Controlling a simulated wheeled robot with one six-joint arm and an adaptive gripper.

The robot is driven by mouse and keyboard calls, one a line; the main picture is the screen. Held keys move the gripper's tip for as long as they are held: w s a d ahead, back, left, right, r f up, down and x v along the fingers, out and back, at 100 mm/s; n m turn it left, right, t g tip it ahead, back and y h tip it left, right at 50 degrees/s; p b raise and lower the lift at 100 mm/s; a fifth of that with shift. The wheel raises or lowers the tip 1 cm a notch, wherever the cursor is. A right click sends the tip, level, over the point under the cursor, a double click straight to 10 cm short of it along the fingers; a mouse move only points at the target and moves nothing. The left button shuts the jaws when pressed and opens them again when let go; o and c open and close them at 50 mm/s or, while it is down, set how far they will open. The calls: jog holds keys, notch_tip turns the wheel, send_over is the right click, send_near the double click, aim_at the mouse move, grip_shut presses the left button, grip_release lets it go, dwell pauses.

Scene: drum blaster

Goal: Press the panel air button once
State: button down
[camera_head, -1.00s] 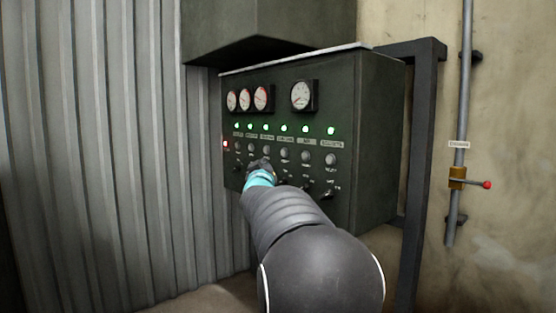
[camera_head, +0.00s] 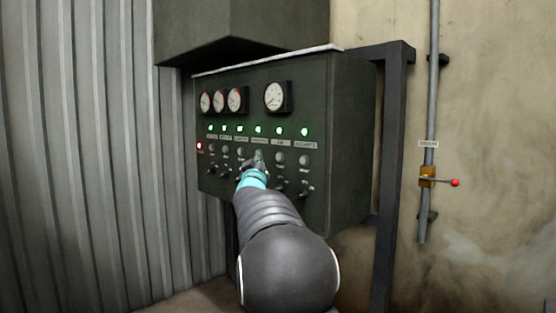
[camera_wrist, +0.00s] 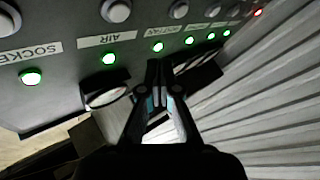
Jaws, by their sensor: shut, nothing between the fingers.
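The dark control panel (camera_head: 350,150) has a row of round grey buttons under labels and lit green lamps. The air button (camera_head: 280,158) is second from the right in the row; in the wrist view it is the grey knob (camera_wrist: 116,10) beside the AIR label (camera_wrist: 109,39), cut by the top edge. In the wrist view my fingertips (camera_wrist: 160,63) are below the neighbouring green lamp; contact cannot be told.
Small toggle switches (camera_head: 305,188) sit below the buttons, and round gauges (camera_head: 276,97) above. A red lamp (camera_head: 199,146) glows at the left. A dark frame post (camera_head: 392,180) and a pipe with a red-knobbed valve (camera_head: 428,177) stand right. Corrugated metal (camera_head: 80,150) lines the left.

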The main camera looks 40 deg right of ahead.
jog(key=shift+w+d, duration=0.2)
jog(key=shift+d, duration=2.45)
jog(key=shift+d, duration=0.1)
jog(key=shift+d, duration=0.35)
jog(key=shift+w+d, duration=0.1)
jog(key=shift+d, duration=0.35)
jog(key=shift+a, duration=0.9)
jog(key=a, duration=0.5)
jog(key=shift+s, duration=0.3)
